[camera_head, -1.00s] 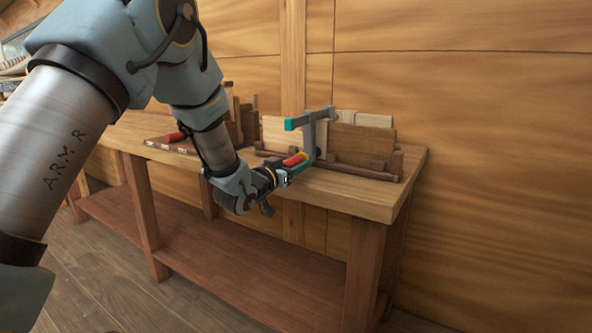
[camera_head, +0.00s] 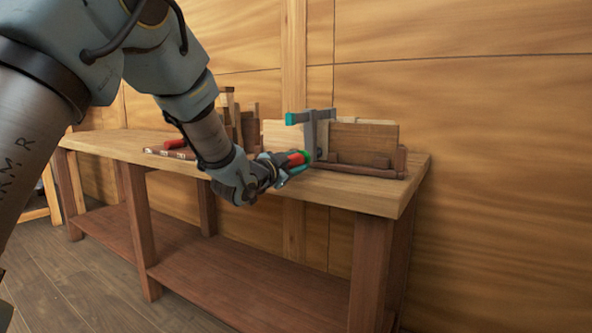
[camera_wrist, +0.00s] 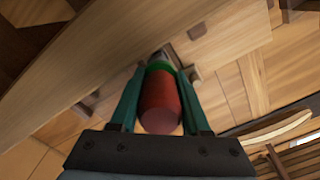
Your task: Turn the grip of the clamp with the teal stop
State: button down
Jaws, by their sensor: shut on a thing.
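The clamp (camera_head: 312,130) is grey and stands upright at the boards on the bench, with a teal stop (camera_head: 290,119) at the left end of its top arm. Its red grip (camera_head: 296,158) points toward me, low on the clamp. It also shows in the wrist view as a red cylinder (camera_wrist: 160,100) with a green collar at its far end. My gripper (camera_head: 292,166) is shut on the red grip. In the wrist view its two green fingers (camera_wrist: 158,92) lie one on each side of it. The clamp's lower part is partly hidden.
The wooden bench (camera_head: 345,191) has a free front edge right of my gripper. Boards in a low rack (camera_head: 366,140) stand right of the clamp. Another red handle (camera_head: 174,144) and more wooden pieces lie to the left. A plank wall (camera_head: 480,130) closes the back.

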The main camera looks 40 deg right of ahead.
dwell(0.5)
jog(key=shift+c, duration=1.9)
grip_release()
jog(key=v, duration=1)
jog(key=shift+a+b, duration=0.3)
jog(key=shift+a, duration=0.1)
jog(key=shift+s, duration=0.1)
